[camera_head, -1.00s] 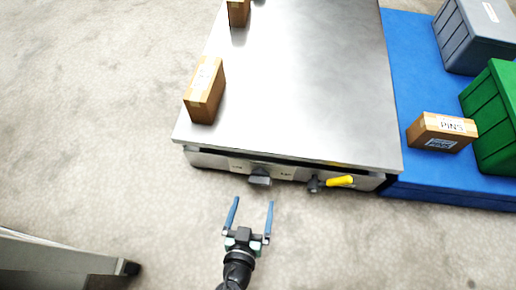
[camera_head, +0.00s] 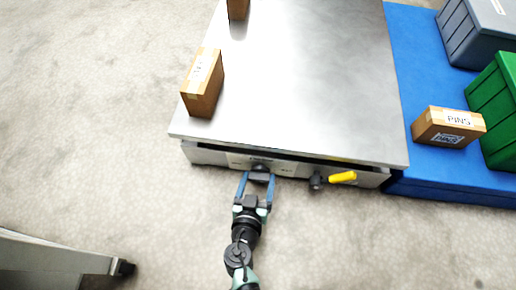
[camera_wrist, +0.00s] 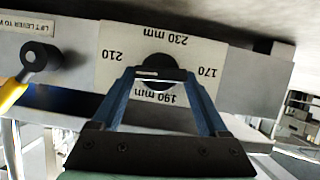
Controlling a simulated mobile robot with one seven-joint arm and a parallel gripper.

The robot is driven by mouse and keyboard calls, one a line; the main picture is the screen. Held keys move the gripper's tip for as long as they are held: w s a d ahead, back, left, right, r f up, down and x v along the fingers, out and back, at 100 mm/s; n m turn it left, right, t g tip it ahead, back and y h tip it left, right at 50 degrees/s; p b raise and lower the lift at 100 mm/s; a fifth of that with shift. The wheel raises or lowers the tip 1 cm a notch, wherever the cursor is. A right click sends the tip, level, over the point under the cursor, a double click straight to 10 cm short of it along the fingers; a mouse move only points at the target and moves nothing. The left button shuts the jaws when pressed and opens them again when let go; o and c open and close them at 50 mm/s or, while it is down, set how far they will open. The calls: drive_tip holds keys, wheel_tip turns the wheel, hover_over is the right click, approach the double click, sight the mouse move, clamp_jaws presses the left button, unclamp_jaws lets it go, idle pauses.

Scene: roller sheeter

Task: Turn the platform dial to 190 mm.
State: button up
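The platform dial is a black round knob with a raised crossbar (camera_wrist: 160,73), on a white scale plate (camera_wrist: 112,72) on the machine's front. Its labels appear upside down in the wrist view: 230 mm above, 190 mm below, 210 left, 170 right. The crossbar lies nearly level there; which label it points to is unclear. In the head view the dial (camera_head: 260,168) is partly covered. My gripper (camera_wrist: 160,76) has its blue fingertips at both ends of the crossbar. Whether they press on it cannot be told. The gripper also shows in the head view (camera_head: 258,178).
A yellow-handled lever (camera_head: 342,177) sits right of the dial. The steel tabletop (camera_head: 310,90) carries two brown boxes, one at its left edge (camera_head: 203,83). A blue platform (camera_head: 410,60) on the right holds a PINS box (camera_head: 448,127) and bins.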

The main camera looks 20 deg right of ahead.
drive_tip(key=c, duration=0.7)
drive_tip(key=n+h, duration=0.1)
drive_tip(key=n+g, duration=0.1)
drive_tip(key=shift+w+a+n+h, duration=0.15)
drive_tip(key=shift+a+n+h, duration=0.1)
drive_tip(key=shift+n+h, duration=0.15)
drive_tip(key=n+h, duration=0.1)
drive_tip(key=n, duration=0.2)
drive_tip(key=shift+w+a+f+g+h, duration=0.1)
drive_tip(key=shift+a+f+g+h, duration=0.1)
drive_tip(key=shift+g+h, duration=0.15)
drive_tip(key=n+h, duration=0.1)
drive_tip(key=n, duration=0.1)
drive_tip(key=n+h, duration=0.1)
drive_tip(key=shift+f+n, duration=0.2)
drive_tip(key=shift+n, duration=0.2)
drive_tip(key=shift+f+n+h, duration=0.1)
drive_tip(key=shift+n+h, duration=0.55)
drive_tip(key=shift+n, duration=1.05)
